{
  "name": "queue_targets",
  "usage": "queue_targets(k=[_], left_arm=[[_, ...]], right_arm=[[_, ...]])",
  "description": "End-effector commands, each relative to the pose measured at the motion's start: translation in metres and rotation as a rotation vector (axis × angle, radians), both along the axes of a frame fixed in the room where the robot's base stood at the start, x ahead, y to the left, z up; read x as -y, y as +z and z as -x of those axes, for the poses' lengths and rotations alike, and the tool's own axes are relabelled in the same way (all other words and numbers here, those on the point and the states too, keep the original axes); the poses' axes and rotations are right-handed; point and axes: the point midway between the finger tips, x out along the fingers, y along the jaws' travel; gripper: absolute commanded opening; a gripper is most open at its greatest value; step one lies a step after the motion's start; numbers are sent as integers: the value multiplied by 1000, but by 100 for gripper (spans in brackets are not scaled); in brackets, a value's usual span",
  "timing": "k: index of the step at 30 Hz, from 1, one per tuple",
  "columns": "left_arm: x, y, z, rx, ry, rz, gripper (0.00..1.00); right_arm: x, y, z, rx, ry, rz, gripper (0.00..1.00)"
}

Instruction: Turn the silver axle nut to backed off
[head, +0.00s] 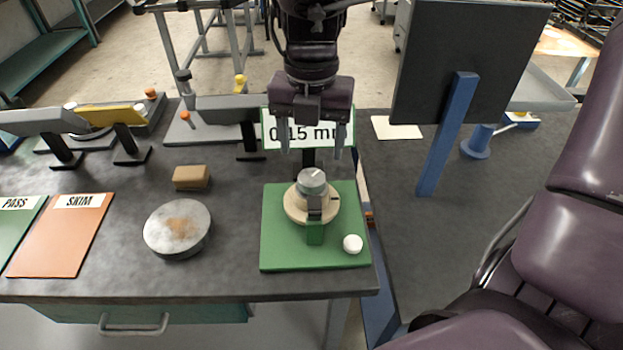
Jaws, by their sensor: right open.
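The silver axle nut (312,180) is a round metal cap with a pale mark on top. It sits on a cream disc (297,205) on the green base plate (277,251). My right gripper (311,150) comes in from the top and hangs over the far side of the plate. Its two fingers point down, are apart, and hold nothing. They appear above and behind the nut, not around it. My left gripper is not in view.
A "0.15 mm" sign (270,130) stands behind the gripper. A white knob (353,244) is at the plate's near right corner. A round metal disc (177,228) and a tan block (191,177) lie to the left. Orange SKIM (62,240) and green PASS (16,225) mats lie farther left.

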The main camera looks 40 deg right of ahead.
Motion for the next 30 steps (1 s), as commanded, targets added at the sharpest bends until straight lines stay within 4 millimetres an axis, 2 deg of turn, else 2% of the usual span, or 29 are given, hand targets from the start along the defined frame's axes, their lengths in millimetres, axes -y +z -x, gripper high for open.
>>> queue_targets(k=[6, 12, 23, 30], left_arm=[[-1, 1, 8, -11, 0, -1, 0], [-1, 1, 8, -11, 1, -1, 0], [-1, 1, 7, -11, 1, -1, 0], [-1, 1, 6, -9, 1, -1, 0]], right_arm=[[0, -36, 1, -6, -1, -3, 65], [0, -60, 1, -4, 0, -1, 65], [0, -66, 0, -1, -1, -1, 65], [0, -66, 0, 0, -1, 0, 35]])
